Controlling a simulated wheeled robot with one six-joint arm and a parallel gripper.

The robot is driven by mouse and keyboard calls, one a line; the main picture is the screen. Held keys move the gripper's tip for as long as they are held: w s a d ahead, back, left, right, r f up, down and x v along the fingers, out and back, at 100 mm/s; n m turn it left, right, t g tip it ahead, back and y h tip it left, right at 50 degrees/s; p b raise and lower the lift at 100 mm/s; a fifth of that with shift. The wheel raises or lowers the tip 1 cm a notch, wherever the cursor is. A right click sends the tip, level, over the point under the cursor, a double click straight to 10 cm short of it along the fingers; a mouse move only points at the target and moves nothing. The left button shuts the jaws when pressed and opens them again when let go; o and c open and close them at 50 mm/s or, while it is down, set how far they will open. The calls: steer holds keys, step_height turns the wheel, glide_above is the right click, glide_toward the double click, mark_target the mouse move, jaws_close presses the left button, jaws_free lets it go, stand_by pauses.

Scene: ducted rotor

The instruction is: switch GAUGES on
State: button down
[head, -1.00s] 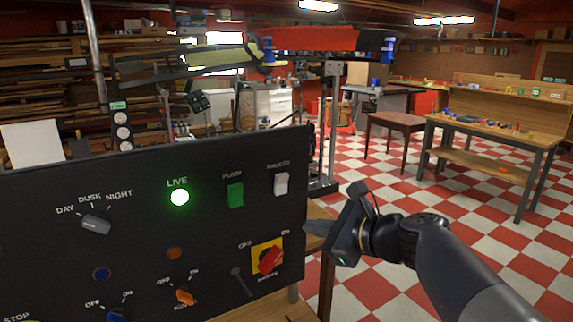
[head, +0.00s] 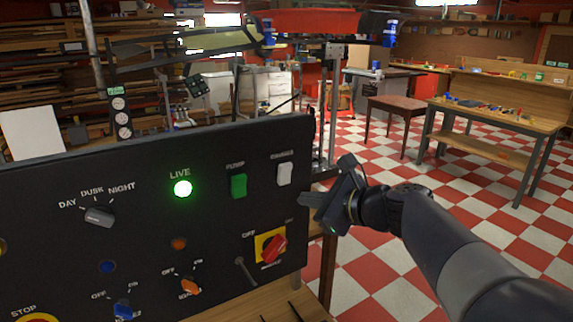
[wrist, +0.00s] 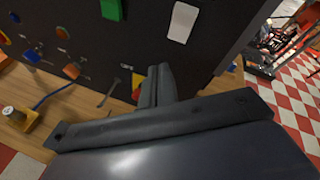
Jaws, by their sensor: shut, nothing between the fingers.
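The dark control panel (head: 140,225) stands at the left in the head view. A white rocker switch (head: 285,174) sits at its upper right under a blurred label that looks like GAUGES. It also shows at the top of the wrist view (wrist: 182,22). I cannot tell which way it is pressed. My gripper (head: 302,200) is shut and empty, its fingertips just below and right of the white switch in the head view. In the wrist view the closed fingers (wrist: 160,75) point at the panel below the switch; contact cannot be told.
A green PUMP rocker (head: 238,186) is left of the white one. A red rotary knob on a yellow plate (head: 274,248) and a toggle lever (head: 246,270) are below. A lit green LIVE lamp (head: 183,188) is further left. Checkered floor is open at right.

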mark_target(283, 175)
steer(key=shift+w+a+r+p, duration=0.35)
steer(key=shift+w+a, duration=0.1)
steer(key=shift+w, duration=0.2)
steer(key=shift+w+a+r+p, duration=0.35)
steer(key=shift+w+a+r, duration=0.05)
steer(key=shift+w, duration=0.25)
steer(key=shift+w+a+r+p, duration=0.35)
steer(key=shift+w+a, duration=0.1)
steer(key=shift+w, duration=0.2)
stand_by(0.6)
steer(key=shift+w+a+r, duration=0.2)
steer(key=shift+w+a, duration=0.05)
steer(key=shift+w, duration=0.05)
steer(key=shift+w+a+r+p, duration=0.2)
steer(key=shift+w+p, duration=0.15)
steer(key=shift+p, duration=0.15)
stand_by(0.7)
steer(key=shift+s+d+f, duration=0.1)
steer(key=shift+f, duration=0.05)
steer(key=shift+s+d+f+b, duration=0.25)
steer(key=shift+s+d+b, duration=0.1)
steer(key=shift+s+b, duration=0.2)
